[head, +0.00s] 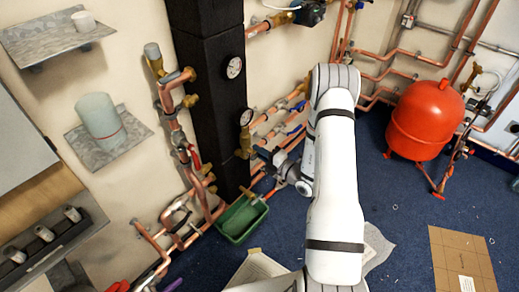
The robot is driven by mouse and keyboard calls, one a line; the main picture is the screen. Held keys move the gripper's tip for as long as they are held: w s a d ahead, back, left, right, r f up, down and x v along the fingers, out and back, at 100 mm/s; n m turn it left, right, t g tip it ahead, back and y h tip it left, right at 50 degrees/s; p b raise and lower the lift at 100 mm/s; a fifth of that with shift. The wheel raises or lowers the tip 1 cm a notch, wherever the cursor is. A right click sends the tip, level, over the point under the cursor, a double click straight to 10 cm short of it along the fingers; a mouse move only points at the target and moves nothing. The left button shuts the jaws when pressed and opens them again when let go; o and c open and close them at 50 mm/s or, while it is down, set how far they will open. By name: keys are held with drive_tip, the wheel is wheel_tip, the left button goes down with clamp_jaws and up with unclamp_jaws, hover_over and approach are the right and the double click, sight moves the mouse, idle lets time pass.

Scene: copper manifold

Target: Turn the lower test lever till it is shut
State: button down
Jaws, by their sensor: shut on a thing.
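Copper pipes with valves run along the wall right of the black column. My gripper (264,155) is at the lower pipes there, beside the column's foot. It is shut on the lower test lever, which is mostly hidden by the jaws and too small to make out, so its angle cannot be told. A blue lever (296,130) shows on a pipe above and to the right of my gripper. A brass valve (245,145) with a round gauge (246,117) is close on the left.
A green tray (236,225) with a brush-like tool lies on the floor below my gripper. A black column (215,100) stands to the left. A red tank (425,120) is at the right. Blue carpet (400,210) is partly clear, with a cardboard sheet (448,262).

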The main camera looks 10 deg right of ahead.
drive_tip(key=shift+f+m, duration=0.1)
drive_tip(key=shift+m, duration=0.3)
drive_tip(key=c, duration=1.5)
unclamp_jaws()
drive_tip(key=shift+o, duration=0.2)
drive_tip(key=v, duration=0.8)
drive_tip(key=shift+w, duration=0.1)
